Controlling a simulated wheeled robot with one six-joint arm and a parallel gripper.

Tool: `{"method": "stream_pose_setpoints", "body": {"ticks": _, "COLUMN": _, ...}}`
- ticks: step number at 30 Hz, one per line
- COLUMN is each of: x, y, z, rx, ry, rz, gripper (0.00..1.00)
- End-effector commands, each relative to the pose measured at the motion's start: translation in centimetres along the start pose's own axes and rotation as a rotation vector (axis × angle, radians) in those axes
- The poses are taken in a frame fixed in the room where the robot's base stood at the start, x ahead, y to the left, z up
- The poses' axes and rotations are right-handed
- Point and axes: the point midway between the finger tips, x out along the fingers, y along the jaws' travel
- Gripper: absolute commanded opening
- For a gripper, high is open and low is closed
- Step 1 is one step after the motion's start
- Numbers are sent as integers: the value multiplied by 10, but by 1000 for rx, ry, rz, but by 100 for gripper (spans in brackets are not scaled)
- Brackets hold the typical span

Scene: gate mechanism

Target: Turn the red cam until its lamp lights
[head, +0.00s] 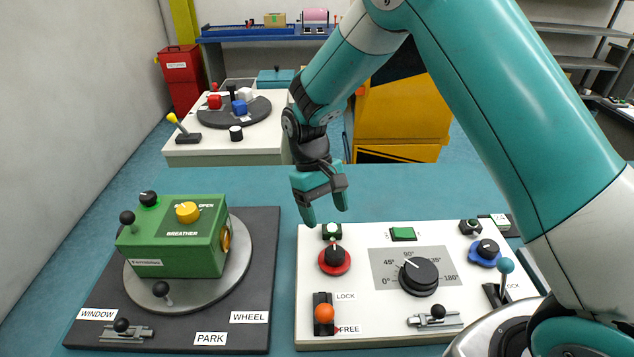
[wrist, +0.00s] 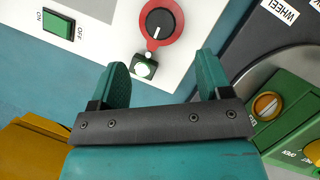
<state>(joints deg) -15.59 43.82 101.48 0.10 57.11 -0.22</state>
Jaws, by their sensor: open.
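The red cam (head: 335,268) is a red disc under a black knob, at the upper left of the white panel. In the wrist view the red cam (wrist: 178,22) shows a white mark on its knob and a lobe toward its lamp (wrist: 145,68). The lamp (head: 332,231) sits just behind the cam in a small square mount. Its dome looks white; I cannot tell whether it is lit. My gripper (head: 325,209) is open and empty above the panel's back edge, apart from the cam. Its two teal fingers (wrist: 163,65) are spread in the wrist view.
On the white panel are a LOCK/FREE slider (head: 324,313), a black dial (head: 418,275), a green switch (head: 403,234) and a blue cam (head: 484,258). A green box (head: 175,250) stands on a grey turntable (head: 240,245) to the left. My arm crosses the right side.

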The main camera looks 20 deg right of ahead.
Motion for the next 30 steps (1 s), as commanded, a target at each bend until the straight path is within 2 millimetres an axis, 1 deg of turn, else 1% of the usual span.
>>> {"method": "stream_pose_setpoints", "body": {"ticks": 3, "x": -28, "y": 0, "z": -2, "rx": 0, "ry": 7, "rz": 0, "gripper": 72}}
{"method": "stream_pose_setpoints", "body": {"ticks": 6, "x": -48, "y": 0, "z": -1, "rx": 0, "ry": 5, "rz": 0, "gripper": 72}}
{"method": "stream_pose_setpoints", "body": {"ticks": 9, "x": -63, "y": 0, "z": -1, "rx": 0, "ry": 3, "rz": 0, "gripper": 72}}
{"method": "stream_pose_setpoints", "body": {"ticks": 12, "x": -72, "y": 0, "z": -1, "rx": 0, "ry": 2, "rz": 0, "gripper": 72}}
{"method": "stream_pose_setpoints", "body": {"ticks": 17, "x": -77, "y": 0, "z": 0, "rx": 0, "ry": 1, "rz": 0, "gripper": 72}}
{"method": "stream_pose_setpoints", "body": {"ticks": 30, "x": -77, "y": 0, "z": 0, "rx": 0, "ry": 1, "rz": 0, "gripper": 72}}
